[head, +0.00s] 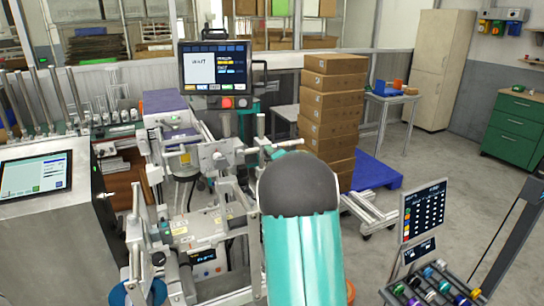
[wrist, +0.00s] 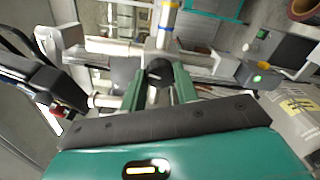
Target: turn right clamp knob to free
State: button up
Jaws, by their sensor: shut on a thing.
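In the wrist view, the two green fingers of my gripper (wrist: 158,84) reach forward on either side of a round black clamp knob (wrist: 160,71). The fingers are shut on this knob. The knob sits in front of a light metal bar and post of the machine. In the head view, my teal arm with its dark joint covers the middle, so the gripper and the held knob are hidden there.
The machine frame (head: 207,222) with rods and rails stands close around the arm. A monitor (head: 214,67) with a red button rises behind it. Stacked cartons (head: 332,90) stand on a blue pallet (head: 378,172). A reel-and-spool rack (head: 435,287) is at the lower right.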

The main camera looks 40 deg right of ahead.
jog(key=shift+r+n, duration=0.1)
jog(key=shift+n, duration=1)
jog(key=o, duration=1)
jog(key=shift+w, duration=0.1)
jog(key=v, duration=1.4)
